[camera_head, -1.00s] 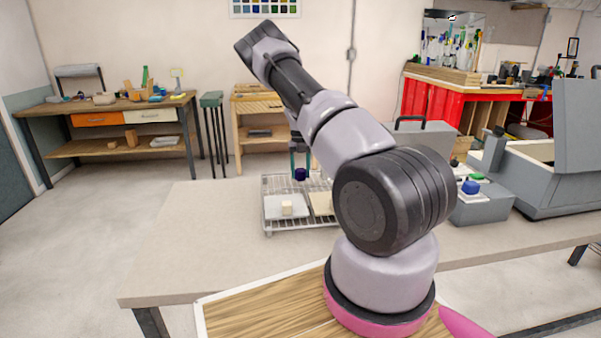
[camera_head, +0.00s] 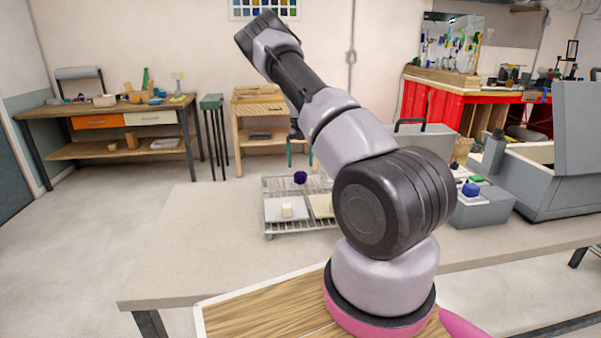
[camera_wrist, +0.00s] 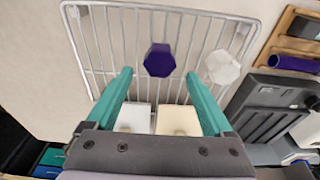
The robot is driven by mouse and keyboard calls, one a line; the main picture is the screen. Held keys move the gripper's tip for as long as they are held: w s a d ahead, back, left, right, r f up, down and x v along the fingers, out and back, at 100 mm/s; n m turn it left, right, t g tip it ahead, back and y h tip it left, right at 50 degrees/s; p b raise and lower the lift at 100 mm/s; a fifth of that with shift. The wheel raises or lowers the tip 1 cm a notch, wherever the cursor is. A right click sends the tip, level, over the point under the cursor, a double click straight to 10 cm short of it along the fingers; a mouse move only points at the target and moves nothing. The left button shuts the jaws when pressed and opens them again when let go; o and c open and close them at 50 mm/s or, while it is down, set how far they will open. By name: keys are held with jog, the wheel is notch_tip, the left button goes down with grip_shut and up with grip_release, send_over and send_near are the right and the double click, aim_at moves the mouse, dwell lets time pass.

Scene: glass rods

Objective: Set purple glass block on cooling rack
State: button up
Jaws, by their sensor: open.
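The purple glass block (camera_head: 300,177) rests on the far part of the wire cooling rack (camera_head: 266,222). In the wrist view the block (camera_wrist: 159,60) is a dark purple hexagonal piece on the wires of the rack (camera_wrist: 68,12). My gripper (camera_head: 300,153) is above the block, apart from it, and partly hidden by my arm in the head view. In the wrist view its teal fingers (camera_wrist: 158,76) are spread wide and hold nothing, with the block seen just beyond their tips.
A whitish hexagonal block (camera_wrist: 222,67) stands right of the purple one. Two pale pads (camera_wrist: 178,120) lie on the rack's near part. A purple cylinder (camera_wrist: 294,64) lies in a wooden holder at right. A grey case (camera_head: 425,138) stands behind my arm. The table's left is clear.

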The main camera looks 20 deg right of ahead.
notch_tip(320, 180, up, 6)
notch_tip(320, 180, up, 13)
jog(key=n+t+y, duration=0.2)
jog(key=n, duration=0.5)
send_over(300, 171)
jog(key=s+a, duration=0.4)
jog(key=s, duration=0.2)
jog(key=s+a+r+n+t, duration=0.2)
jog(key=s+a+r+n, duration=0.3)
jog(key=s+r+n, duration=0.5)
jog(key=s+a+r+n+t, duration=0.2)
jog(key=s+a+n, duration=0.3)
jog(key=s+n, duration=0.4)
jog(key=s+a+r+n+t, duration=0.3)
jog(key=s+n, duration=0.6)
jog(key=s, duration=0.5)
jog(key=shift+a+r, duration=0.5)
jog(key=shift+a, duration=0.4)
